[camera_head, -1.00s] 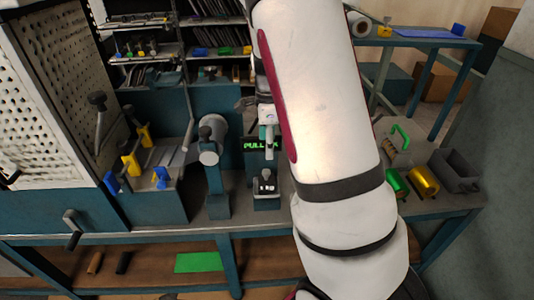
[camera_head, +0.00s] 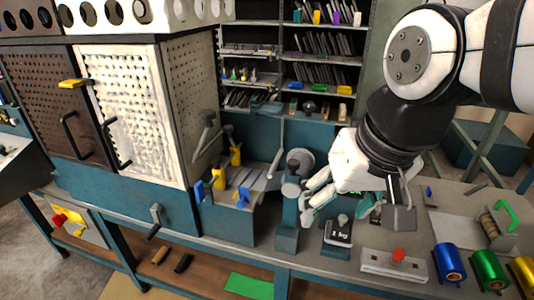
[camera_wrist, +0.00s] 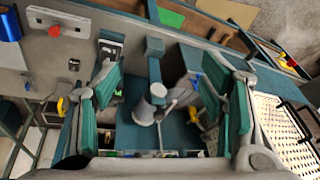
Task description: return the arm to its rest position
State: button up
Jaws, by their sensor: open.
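My arm comes in from the upper right of the head view and bends down over the bench. In the wrist view my gripper (camera_wrist: 155,72) shows two green-padded fingers spread wide apart. Nothing is held between them. A grey round-headed post (camera_wrist: 150,105) shows in the gap, below the fingers. The same post (camera_head: 292,190) stands just left of my gripper in the head view. I cannot tell the exact clearance over the block.
A perforated cabinet (camera_head: 122,110) stands at the left. Shelves (camera_head: 318,72) stand behind. Blue (camera_head: 449,262), green (camera_head: 489,268) and gold rolls lie at the bench's right, near a plate with a red knob (camera_head: 397,257). A yellow-blue fixture (camera_head: 236,158) sits left of the post.

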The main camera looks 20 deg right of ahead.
jog(key=s+n, duration=0.2)
jog(key=s, duration=0.1)
jog(key=shift+a+n+t, duration=0.3)
jog(key=shift+a, duration=0.05)
dwell(1.0)
